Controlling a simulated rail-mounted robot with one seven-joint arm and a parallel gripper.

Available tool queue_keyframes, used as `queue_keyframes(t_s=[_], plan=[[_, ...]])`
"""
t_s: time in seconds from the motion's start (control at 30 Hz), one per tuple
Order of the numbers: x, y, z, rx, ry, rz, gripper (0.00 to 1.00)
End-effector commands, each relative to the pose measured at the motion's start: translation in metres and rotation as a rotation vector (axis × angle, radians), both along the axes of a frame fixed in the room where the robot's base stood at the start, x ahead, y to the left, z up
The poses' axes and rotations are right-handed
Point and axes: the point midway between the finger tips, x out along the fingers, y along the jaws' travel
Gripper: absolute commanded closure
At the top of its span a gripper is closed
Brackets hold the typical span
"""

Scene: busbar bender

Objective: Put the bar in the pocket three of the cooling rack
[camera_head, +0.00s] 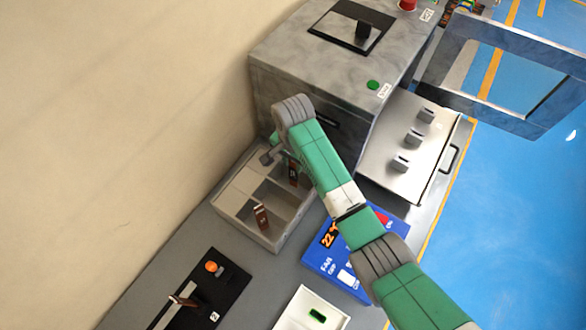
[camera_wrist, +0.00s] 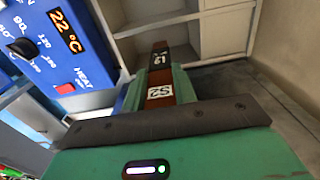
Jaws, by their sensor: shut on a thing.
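My gripper (camera_wrist: 161,82) is shut on a copper-brown bar (camera_wrist: 160,93) with a white S2 label, between its green fingers in the wrist view. A dark label with white marks shows farther along the brown metal; I cannot tell whether it is on the same bar. The cooling rack (camera_head: 236,207) is the grey tray with divided pockets left of centre in the head view; its pale walls (camera_wrist: 214,35) show in the wrist view. One brown bar (camera_head: 261,216) stands in its near part. Another brown bar (camera_head: 292,174) shows beside my arm. My arm hides the gripper and part of the rack.
A blue control panel (camera_head: 331,262) reading 22 °C stands close to the rack's right. A large grey machine (camera_head: 300,85) is behind it, with a metal plate (camera_head: 390,150) bearing blocks at right. A black fixture (camera_head: 215,290) and white tray (camera_head: 292,318) lie in front.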

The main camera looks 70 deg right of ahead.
Motion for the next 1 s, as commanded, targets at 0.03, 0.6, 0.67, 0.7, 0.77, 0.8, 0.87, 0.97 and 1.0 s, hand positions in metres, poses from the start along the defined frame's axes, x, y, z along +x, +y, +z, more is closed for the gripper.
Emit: queue_keyframes(t_s=[0.03, 0.6, 0.67, 0.7, 0.77, 0.8, 0.87, 0.97, 1.0], plan=[[0.0, 0.0, 0.0, -0.001, -0.001, 0.0, 1.0], [0.0, 0.0, -0.038, -0.001, -0.001, 0.0, 1.0], [0.0, 0.0, -0.04, -0.001, -0.001, 0.0, 1.0], [0.0, 0.0, -0.041, -0.001, -0.001, 0.001, 1.0], [0.0, 0.0, -0.041, -0.001, 0.0, 0.001, 0.63], [0.0, 0.0, -0.041, -0.001, 0.0, 0.001, 0.55], [0.0, 0.0, -0.041, -0.001, 0.0, 0.001, 0.51], [0.0, 0.0, -0.041, -0.001, 0.0, 0.0, 0.51], [0.0, 0.0, -0.041, -0.001, 0.0, 0.0, 0.51]])
